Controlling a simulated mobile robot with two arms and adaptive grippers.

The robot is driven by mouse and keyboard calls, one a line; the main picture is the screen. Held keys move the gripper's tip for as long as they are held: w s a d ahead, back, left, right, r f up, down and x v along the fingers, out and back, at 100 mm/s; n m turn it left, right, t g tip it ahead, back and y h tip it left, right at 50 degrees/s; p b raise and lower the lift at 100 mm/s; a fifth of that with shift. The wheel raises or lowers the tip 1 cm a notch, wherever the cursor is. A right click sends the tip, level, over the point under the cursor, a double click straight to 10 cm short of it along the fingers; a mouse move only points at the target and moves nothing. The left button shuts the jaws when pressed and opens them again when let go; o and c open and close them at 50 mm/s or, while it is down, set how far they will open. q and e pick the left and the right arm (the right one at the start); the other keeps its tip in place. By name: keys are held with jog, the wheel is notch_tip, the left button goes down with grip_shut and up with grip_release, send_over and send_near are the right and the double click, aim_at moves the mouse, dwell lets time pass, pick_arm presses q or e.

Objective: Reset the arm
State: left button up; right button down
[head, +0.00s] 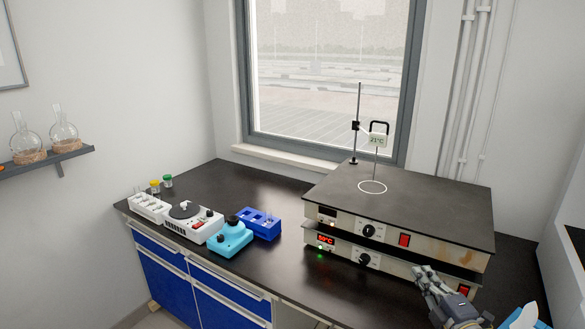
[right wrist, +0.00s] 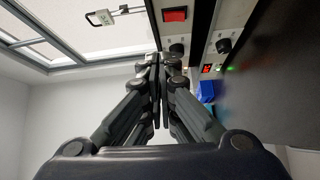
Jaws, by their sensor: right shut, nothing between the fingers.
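My right gripper (head: 426,276) is at the lower right of the head view, in front of the right part of the stacked hot plates (head: 430,205). It is shut and empty, and its closed fingers also show in the right wrist view (right wrist: 159,62). In that view the fingers appear near the red switch (right wrist: 175,14) and a black knob of the hot plates; I cannot tell whether they touch. The lower unit has a lit red display (head: 326,239) and a small green light. My left gripper is not in view.
A stand with a 21°C thermometer (head: 378,140) rises at the hot plates. A white device (head: 193,222), a cyan device (head: 230,238), a blue rack (head: 260,223) and a white rack (head: 150,207) stand on the left of the black bench (head: 285,272). Flasks (head: 64,130) sit on a wall shelf.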

jog(key=s+a+f+m+g+h, duration=0.35)
jog(key=s+f+m, duration=0.3)
jog(key=s, duration=0.25)
jog(key=s+a+f+m+g+h, duration=0.25)
jog(key=s+f+m+g, duration=0.3)
jog(key=s+m, duration=0.3)
jog(key=s+a+f+m+g+y, duration=0.1)
jog(key=s+a+f+g+y, duration=0.15)
jog(key=s+a, duration=0.5)
jog(key=s+a+f+g+y, duration=0.2)
jog(key=s+a+g, duration=0.2)
jog(key=s, duration=0.7)
notch_tip(320, 180, down, 24)
jog(key=s+d+f+g, duration=0.2)
jog(key=s+d+f, duration=0.1)
jog(key=s+f, duration=1.5)
jog(key=shift+d, duration=0.1)
